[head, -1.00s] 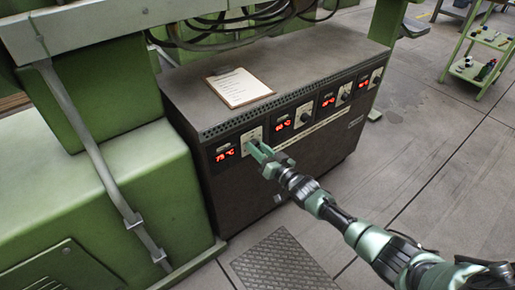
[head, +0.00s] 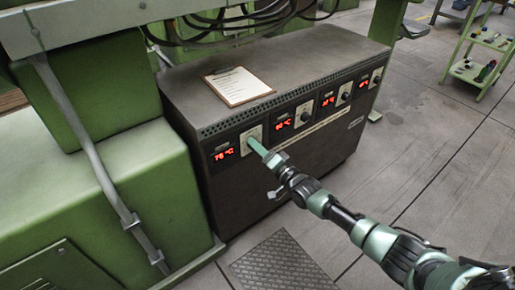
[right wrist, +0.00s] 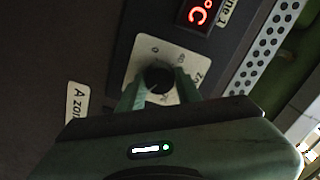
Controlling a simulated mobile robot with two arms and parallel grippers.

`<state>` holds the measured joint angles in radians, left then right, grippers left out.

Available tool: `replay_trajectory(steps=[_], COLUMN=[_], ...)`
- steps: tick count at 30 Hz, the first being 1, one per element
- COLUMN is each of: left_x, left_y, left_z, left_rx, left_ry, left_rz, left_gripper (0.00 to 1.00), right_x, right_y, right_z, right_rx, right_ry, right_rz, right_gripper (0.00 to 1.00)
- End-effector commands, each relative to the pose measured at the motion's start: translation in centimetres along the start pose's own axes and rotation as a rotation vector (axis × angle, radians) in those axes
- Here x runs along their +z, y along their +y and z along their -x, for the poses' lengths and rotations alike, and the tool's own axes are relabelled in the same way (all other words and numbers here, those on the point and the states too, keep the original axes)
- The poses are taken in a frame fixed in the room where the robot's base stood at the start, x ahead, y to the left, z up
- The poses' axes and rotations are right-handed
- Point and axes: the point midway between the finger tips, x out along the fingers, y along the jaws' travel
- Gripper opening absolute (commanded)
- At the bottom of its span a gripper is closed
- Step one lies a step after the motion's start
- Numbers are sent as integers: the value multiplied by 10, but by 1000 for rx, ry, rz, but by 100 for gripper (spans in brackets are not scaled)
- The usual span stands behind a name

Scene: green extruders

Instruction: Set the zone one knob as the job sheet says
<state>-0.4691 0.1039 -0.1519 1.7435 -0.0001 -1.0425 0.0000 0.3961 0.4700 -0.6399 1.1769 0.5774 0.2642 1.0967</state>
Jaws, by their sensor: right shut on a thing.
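The zone one knob (right wrist: 158,78) is a dark round knob on a pale square dial plate (right wrist: 148,58), seen in the right wrist view. My right gripper (right wrist: 159,91) has its two green fingers on either side of the knob, shut on it. In the head view my right gripper (head: 257,148) reaches the leftmost dial and hides its knob. The red display (head: 224,154) left of it seems to read 76 °C. The job sheet (head: 238,86) lies on a clipboard on top of the dark cabinet; its text is too small to read. My left gripper is not in view.
The dark control cabinet (head: 240,190) carries further displays and knobs (head: 303,116) to the right. A green machine (head: 100,190) stands close on the left. Cables (head: 230,22) hang above the cabinet. The floor in front is open, with a tread plate (head: 282,265).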

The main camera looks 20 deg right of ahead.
Motion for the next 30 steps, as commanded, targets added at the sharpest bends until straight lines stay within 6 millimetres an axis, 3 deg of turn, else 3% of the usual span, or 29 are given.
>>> replay_trajectory(steps=[14, 15, 17, 26, 30], left_x=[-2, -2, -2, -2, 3], left_y=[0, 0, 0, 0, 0], left_z=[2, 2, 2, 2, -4], left_rx=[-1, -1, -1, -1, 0], left_ry=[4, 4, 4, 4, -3], left_rz=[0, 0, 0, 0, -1], left_gripper=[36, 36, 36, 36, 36], right_x=[1, 1, 1, 1, 0], right_y=[1, 1, 1, 0, 0], right_z=[0, 0, 0, 1, 12], right_rx=[3, 3, 3, 1, 3], right_ry=[-2, -2, -2, -1, -2], right_rz=[-13, -13, -13, -13, -13], right_gripper=[0, 42, 56, 56, 56])
